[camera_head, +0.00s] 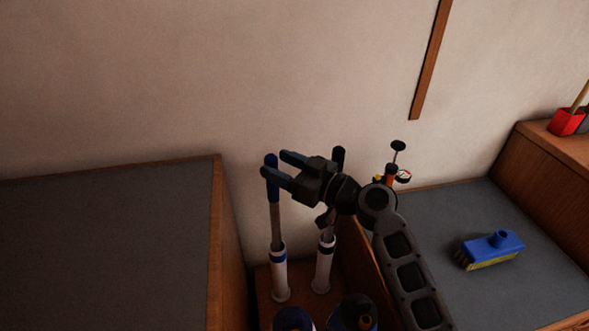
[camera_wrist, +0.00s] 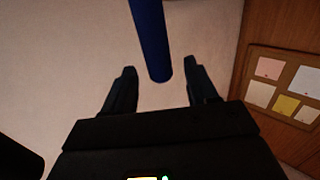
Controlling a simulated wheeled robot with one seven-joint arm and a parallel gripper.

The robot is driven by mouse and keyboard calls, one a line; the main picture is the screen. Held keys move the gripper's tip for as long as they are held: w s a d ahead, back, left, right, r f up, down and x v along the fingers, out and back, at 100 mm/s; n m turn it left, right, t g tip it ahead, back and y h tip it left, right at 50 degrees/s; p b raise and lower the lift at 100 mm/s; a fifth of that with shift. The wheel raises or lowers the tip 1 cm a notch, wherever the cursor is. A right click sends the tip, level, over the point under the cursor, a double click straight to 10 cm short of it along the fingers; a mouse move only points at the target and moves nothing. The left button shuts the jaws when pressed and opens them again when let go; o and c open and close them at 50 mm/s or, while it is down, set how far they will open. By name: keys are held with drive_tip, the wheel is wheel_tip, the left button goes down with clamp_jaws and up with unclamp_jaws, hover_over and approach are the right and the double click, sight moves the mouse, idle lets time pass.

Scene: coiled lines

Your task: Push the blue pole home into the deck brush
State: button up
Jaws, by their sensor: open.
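The blue pole (camera_head: 272,161) has a blue upper grip and a grey shaft. It stands upright in a white tube with a blue band (camera_head: 279,272). My gripper (camera_head: 276,164) is open at the pole's upper end. In the wrist view the blue pole (camera_wrist: 150,40) shows between the two spread fingers of my gripper (camera_wrist: 159,67), with a gap on each side. The deck brush (camera_head: 492,248) is a blue block with yellowish bristles and a round socket on top. It lies on the dark grey top at the right, well apart from my gripper.
A black-topped pole (camera_head: 338,155) stands in another white tube (camera_head: 323,265) close to the right. A pump with a gauge (camera_head: 403,176) stands behind my arm. A wooden-sided counter (camera_head: 100,240) lies left. A red container (camera_head: 566,122) sits far right. The grey top around the brush is clear.

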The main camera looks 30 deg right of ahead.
drive_tip(key=shift+x, duration=1.5)
drive_tip(key=shift+r, duration=0.1)
clamp_jaws()
wheel_tip(320, 180, up, 32)
drive_tip(key=p, duration=1.1)
drive_tip(key=shift+p, duration=0.3)
drive_tip(key=shift+d, duration=0.15)
